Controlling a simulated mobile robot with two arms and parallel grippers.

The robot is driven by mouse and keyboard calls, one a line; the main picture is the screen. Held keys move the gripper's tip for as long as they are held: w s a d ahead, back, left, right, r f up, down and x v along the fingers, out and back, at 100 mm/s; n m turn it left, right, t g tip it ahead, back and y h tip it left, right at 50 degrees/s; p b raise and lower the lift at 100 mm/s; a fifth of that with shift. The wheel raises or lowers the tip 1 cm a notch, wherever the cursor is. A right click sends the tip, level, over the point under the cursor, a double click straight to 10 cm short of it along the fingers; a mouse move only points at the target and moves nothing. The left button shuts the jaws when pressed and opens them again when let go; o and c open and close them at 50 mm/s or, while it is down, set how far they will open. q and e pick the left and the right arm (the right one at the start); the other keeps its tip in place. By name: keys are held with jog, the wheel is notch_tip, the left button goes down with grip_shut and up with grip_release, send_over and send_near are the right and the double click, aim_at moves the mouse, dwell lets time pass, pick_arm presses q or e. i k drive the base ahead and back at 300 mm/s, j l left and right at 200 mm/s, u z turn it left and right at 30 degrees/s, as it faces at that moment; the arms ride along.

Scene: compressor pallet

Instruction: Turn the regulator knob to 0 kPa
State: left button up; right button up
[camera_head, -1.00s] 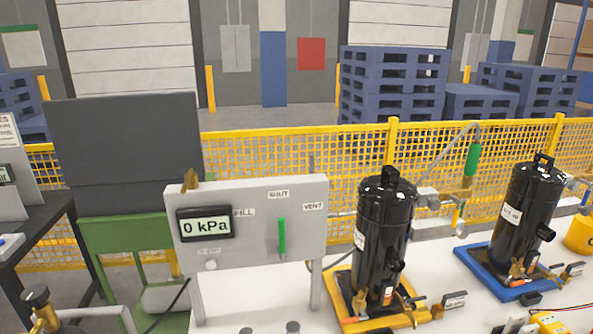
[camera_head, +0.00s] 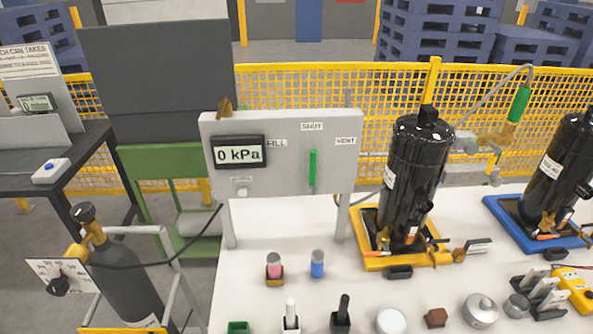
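The regulator's black knob (camera_head: 58,286) sits on a white dial plate (camera_head: 42,266) with printed numbers, at the lower left. The pointer direction and the numbers are too small to read surely. The plate is beside the brass fitting of a dark grey gas cylinder (camera_head: 125,285) that has a black top knob (camera_head: 84,212). A grey panel (camera_head: 290,185) carries a display (camera_head: 238,154) reading 0 kPa. Its green lever (camera_head: 312,168) stands upright below the word SHUT, with FILL at left and VENT at right. Neither of my grippers is in view.
A black hose (camera_head: 195,234) runs from the cylinder toward the panel. A rail frame (camera_head: 172,265) stands around the cylinder. Black compressors stand on a yellow tray (camera_head: 372,258) and a blue tray (camera_head: 512,232). Small items crowd the white table's front; a yellow mesh fence is behind.

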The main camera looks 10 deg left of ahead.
aim_at(57, 287)
jog(key=u, duration=1.8)
